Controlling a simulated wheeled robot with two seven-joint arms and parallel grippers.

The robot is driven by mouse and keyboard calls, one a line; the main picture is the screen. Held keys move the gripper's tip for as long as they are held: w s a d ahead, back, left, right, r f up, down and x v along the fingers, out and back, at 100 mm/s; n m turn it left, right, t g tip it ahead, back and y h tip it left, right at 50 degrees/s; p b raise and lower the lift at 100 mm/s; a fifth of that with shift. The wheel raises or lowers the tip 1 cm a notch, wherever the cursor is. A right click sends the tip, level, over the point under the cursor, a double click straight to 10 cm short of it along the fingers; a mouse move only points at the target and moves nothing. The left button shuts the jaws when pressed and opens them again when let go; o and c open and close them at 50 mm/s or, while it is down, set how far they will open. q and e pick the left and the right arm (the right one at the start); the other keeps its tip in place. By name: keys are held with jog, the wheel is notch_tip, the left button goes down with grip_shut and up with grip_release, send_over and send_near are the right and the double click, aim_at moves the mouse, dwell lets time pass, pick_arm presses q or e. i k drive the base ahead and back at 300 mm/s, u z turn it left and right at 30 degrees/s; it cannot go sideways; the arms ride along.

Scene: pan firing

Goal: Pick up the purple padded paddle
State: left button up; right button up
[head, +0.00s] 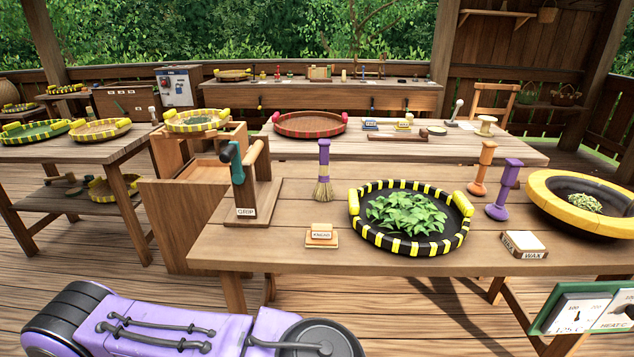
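The purple tool with a long handle and a wide rounded foot (503,191) stands upright on the near wooden table (290,255), right of the black-and-yellow striped pan; I take it to be the purple padded paddle. An orange tool of similar shape (482,169) stands just behind it to the left. A purple-handled brush (324,170) stands farther left with its bristles down. A purple arm link with dark joints, which looks like mine, lies across the bottom left. Neither of my grippers shows.
The striped pan (355,212) holds green leaves. A yellow-rimmed bowl (560,183) sits to the right, and a block marked WAX (524,243) lies in front of the purple tool. A grip stand (262,212) is at left. A panel with dials (585,310) is lower right.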

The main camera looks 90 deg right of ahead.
aim_at(497, 211)
jog(key=u, duration=0.05)
jog(key=i, duration=0.35)
jog(key=z, duration=3.85)
